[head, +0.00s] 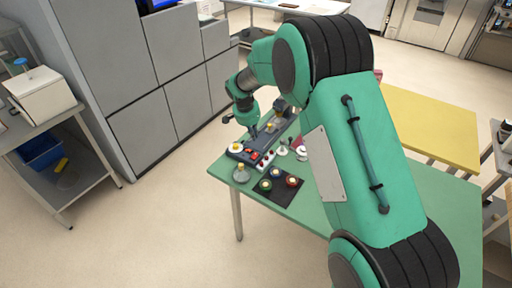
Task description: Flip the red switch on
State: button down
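A dark control panel (239,155) lies near the far left end of the green table (224,169). A red switch (252,154) sits on the panel, just right of a yellow-topped round part (237,147). Its on or off position is too small to tell. My gripper (254,135) points down over the panel, just behind the red switch in the picture. I cannot tell whether it touches the panel, and its fingers are too small to show a gap.
A dark mat (279,194) with several round coloured parts lies in front of the panel. A grey-yellow knobbed part (241,174) stands at the table's left edge. Small white pieces (301,153) stand to the right. A yellow table (430,125) is beyond; open floor lies left.

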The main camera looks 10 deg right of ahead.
aim_at(257, 155)
jog(key=shift+s+a+t+h+b, duration=0.35)
jog(key=shift+s+a, duration=0.25)
jog(key=shift+a, duration=0.35)
jog(key=shift+f, duration=0.15)
jog(key=b+x, duration=0.2)
jog(key=x, duration=1.1)
jog(key=shift+w+f, duration=0.1)
jog(key=shift+f, duration=0.25)
